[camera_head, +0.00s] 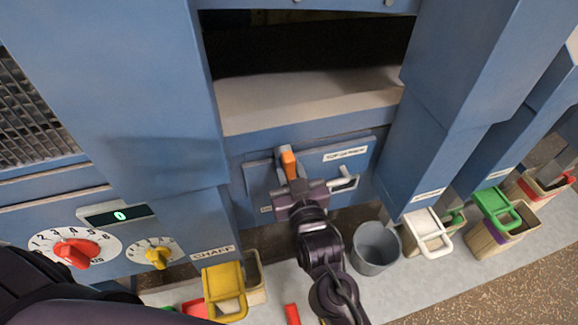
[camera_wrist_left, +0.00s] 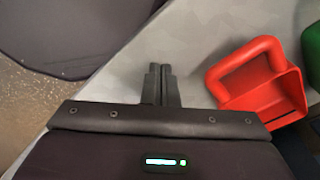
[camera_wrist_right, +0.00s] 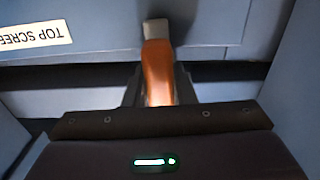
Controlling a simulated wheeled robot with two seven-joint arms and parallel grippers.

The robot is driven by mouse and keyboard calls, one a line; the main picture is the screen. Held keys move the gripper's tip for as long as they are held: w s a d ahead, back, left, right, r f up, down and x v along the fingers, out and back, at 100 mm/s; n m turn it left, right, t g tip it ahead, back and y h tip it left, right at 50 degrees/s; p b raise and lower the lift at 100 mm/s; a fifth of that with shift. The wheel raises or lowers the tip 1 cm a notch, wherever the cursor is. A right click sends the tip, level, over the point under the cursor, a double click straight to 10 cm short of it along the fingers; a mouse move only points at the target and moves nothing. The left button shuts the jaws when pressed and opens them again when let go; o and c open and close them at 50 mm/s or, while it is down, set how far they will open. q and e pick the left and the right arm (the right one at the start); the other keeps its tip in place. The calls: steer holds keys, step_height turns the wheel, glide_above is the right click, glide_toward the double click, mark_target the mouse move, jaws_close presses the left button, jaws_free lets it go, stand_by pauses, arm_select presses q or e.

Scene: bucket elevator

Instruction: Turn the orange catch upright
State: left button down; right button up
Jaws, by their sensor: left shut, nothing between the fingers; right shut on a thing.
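The orange catch (camera_head: 289,164) sits on the blue drawer front of the machine, left of the white drawer handle (camera_head: 343,181). It stands close to upright in the head view, with a pale tip at its upper end. In the right wrist view the catch (camera_wrist_right: 158,72) runs up the middle of the picture between my fingers. My right gripper (camera_head: 293,180) is shut on it; the fingertips are partly hidden by the catch and the wrist. My left gripper (camera_wrist_left: 161,82) is shut and empty, low over the grey floor strip, apart from a red scoop (camera_wrist_left: 262,85).
A label reading TOP SCREEN (camera_wrist_right: 30,38) is beside the catch. A grey bucket (camera_head: 376,248) stands below right of the drawer. A yellow scoop (camera_head: 224,290) and bin are at the lower left. Red (camera_head: 77,253) and yellow dials (camera_head: 158,257) are on the left panel.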

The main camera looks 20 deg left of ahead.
mark_target(290, 174)
steer(key=shift+m, duration=0.3)
steer(key=o, duration=1)
arm_select(q)
step_height(290, 174, down, 2)
steer(key=shift+b, duration=1)
arm_select(e)
steer(key=v, duration=0.7)
steer(key=shift+f, duration=0.15)
arm_select(q)
steer(key=shift+f, duration=0.1)
arm_select(e)
steer(key=shift+s+d, duration=0.2)
steer(key=shift+s, duration=0.1)
